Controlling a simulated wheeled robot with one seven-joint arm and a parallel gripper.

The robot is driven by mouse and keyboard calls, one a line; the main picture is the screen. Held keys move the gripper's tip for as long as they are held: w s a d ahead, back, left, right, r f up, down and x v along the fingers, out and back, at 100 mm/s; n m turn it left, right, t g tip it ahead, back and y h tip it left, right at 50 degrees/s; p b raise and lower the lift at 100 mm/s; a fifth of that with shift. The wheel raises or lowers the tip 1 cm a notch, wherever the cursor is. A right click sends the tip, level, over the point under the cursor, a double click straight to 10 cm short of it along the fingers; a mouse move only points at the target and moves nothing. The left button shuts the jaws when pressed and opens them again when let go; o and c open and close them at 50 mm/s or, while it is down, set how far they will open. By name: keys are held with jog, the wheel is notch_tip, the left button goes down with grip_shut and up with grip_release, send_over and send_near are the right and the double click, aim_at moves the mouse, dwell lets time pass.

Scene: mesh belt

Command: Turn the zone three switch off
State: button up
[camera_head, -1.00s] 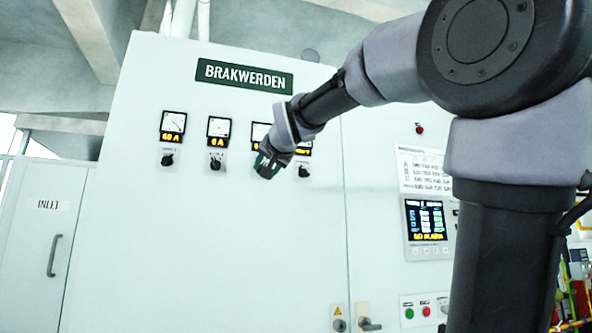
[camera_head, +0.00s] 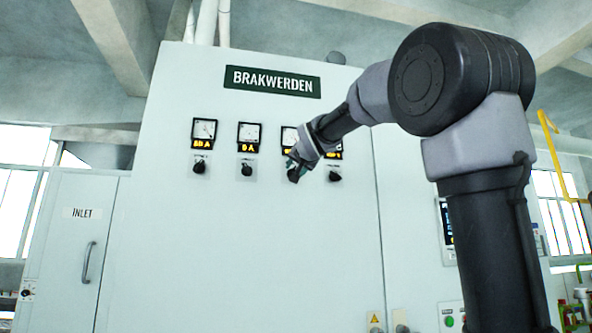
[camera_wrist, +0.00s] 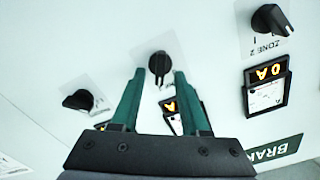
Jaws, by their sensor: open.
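The zone three switch (camera_wrist: 160,64) is a black rotary knob on the white cabinet. In the wrist view it sits just beyond and between the fingertips of my gripper (camera_wrist: 160,75). The fingers are green, apart and hold nothing; I cannot tell whether either touches the knob. Its grip looks roughly upright in that view. A lit amber readout (camera_wrist: 170,106) shows partly between the fingers. In the head view my gripper (camera_head: 294,172) covers the third knob of the row.
The zone 2 knob (camera_wrist: 271,20) is at the upper right of the wrist view, above a readout of 0 A (camera_wrist: 267,70). Another knob (camera_wrist: 78,100) is at the left. The head view shows the first knob (camera_head: 200,168) and the INLET door (camera_head: 75,240).

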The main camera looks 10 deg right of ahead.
jog(key=shift+w, duration=0.25)
grip_shut()
jog(key=shift+n, duration=0.3)
jog(key=n, duration=0.5)
jog(key=shift+a, duration=0.15)
jog(key=n, duration=0.6)
jog(key=shift+a, duration=0.15)
jog(key=shift+n, duration=0.3)
